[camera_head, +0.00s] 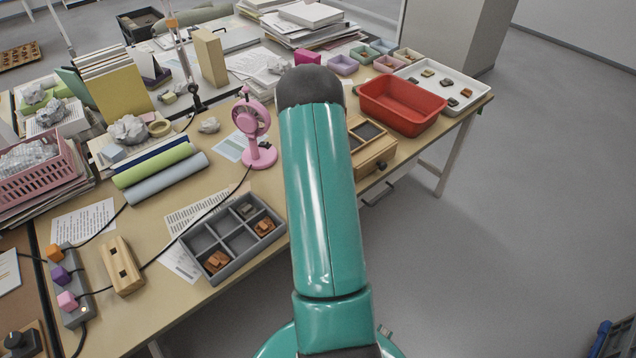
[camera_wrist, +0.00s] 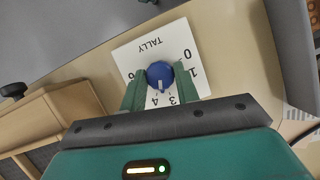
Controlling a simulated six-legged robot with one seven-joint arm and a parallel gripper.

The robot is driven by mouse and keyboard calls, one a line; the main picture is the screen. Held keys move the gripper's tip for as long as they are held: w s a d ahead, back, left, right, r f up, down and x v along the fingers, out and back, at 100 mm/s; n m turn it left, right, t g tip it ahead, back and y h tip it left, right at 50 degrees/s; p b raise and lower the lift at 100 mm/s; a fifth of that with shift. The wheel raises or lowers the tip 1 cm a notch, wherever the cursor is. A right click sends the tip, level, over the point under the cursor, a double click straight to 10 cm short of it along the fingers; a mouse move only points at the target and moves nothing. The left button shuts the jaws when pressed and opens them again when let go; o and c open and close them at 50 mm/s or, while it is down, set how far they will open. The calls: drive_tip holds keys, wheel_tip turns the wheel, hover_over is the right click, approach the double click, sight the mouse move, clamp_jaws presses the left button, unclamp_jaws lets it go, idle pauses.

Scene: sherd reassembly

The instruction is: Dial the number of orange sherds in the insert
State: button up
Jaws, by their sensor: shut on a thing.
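My gripper (camera_wrist: 161,78) is shut on a blue knob (camera_wrist: 159,70) in the wrist view, one green finger on each side. The knob sits on a white dial card (camera_wrist: 150,50) marked TALLY with digits around it. The white pointer mark faces down in the picture, toward the 3 and 4; I cannot tell exactly which. Some digits are hidden by the fingers. In the head view the grey insert (camera_head: 208,238) has six compartments. Orange-brown sherds lie in its front-left (camera_head: 217,261) and right (camera_head: 265,227) compartments; a darker brown piece (camera_head: 245,210) lies in a back one.
My arm hides the dial in the head view. A wooden box (camera_head: 375,158) and a red bin (camera_head: 400,105) stand right of it. A white tray (camera_head: 465,85) holds several sherds. A pink fan (camera_head: 255,135) stands behind the insert. A wooden block (camera_head: 122,266) is at left.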

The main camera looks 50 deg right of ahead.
drive_tip(key=n+h, duration=0.1)
drive_tip(key=n, duration=0.1)
drive_tip(key=n+h, duration=0.1)
drive_tip(key=n, duration=0.2)
drive_tip(key=shift+w+a+n, duration=0.1)
drive_tip(key=shift+a+n, duration=0.1)
drive_tip(key=shift+n, duration=0.1)
drive_tip(key=n+h, duration=0.1)
drive_tip(key=n, duration=0.3)
drive_tip(key=shift+a+n+h, duration=0.1)
drive_tip(key=shift+n+h, duration=0.2)
drive_tip(key=shift+h, duration=0.1)
drive_tip(key=o, duration=1)
drive_tip(key=shift+s+v, duration=0.1)
drive_tip(key=shift+v, duration=3.3)
drive_tip(key=shift+s+v, duration=0.15)
drive_tip(key=shift+v, duration=3.3)
